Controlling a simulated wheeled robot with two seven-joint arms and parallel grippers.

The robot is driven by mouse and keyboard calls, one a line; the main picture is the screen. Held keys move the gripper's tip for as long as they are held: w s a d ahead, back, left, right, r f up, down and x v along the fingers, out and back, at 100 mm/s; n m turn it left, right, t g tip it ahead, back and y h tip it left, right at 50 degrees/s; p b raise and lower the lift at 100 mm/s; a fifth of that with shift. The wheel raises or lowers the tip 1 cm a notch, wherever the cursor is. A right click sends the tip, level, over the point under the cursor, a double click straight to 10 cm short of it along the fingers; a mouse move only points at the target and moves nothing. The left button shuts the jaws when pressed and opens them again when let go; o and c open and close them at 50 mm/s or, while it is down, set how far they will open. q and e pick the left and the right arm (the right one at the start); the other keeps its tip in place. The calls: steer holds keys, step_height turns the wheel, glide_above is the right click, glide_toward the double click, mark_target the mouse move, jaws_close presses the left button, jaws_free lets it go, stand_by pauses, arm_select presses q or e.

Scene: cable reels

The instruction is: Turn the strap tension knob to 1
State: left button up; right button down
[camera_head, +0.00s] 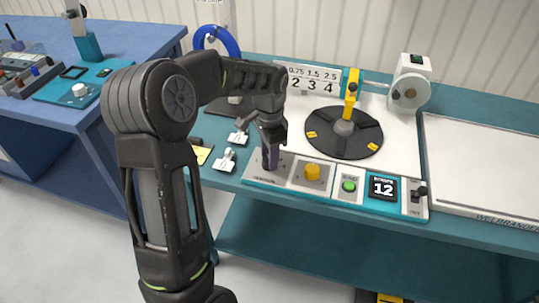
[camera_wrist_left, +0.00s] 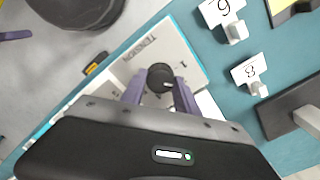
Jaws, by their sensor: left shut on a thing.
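The tension knob (camera_wrist_left: 160,74) is a round black knob with a small pale mark, on a light panel (camera_wrist_left: 133,70) lettered TENSION in the left wrist view. A numeral that looks like 1 is beside the knob on that panel. My left gripper (camera_head: 270,159) points down at the left end of the control panel in the head view, where its fingers hide the knob. In the left wrist view its two purple fingers stand on either side of the knob, shut on it. The knob's exact setting is too small to read. My right gripper is not in view.
Behind is a black turntable (camera_head: 345,142). White number tags (camera_head: 226,161) lie to the left.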

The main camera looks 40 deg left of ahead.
arm_select(q)
jaws_close()
steer(key=shift+n, duration=0.4)
steer(key=n, duration=0.7)
stand_by(0.5)
steer(key=o, duration=0.8)
jaws_free()
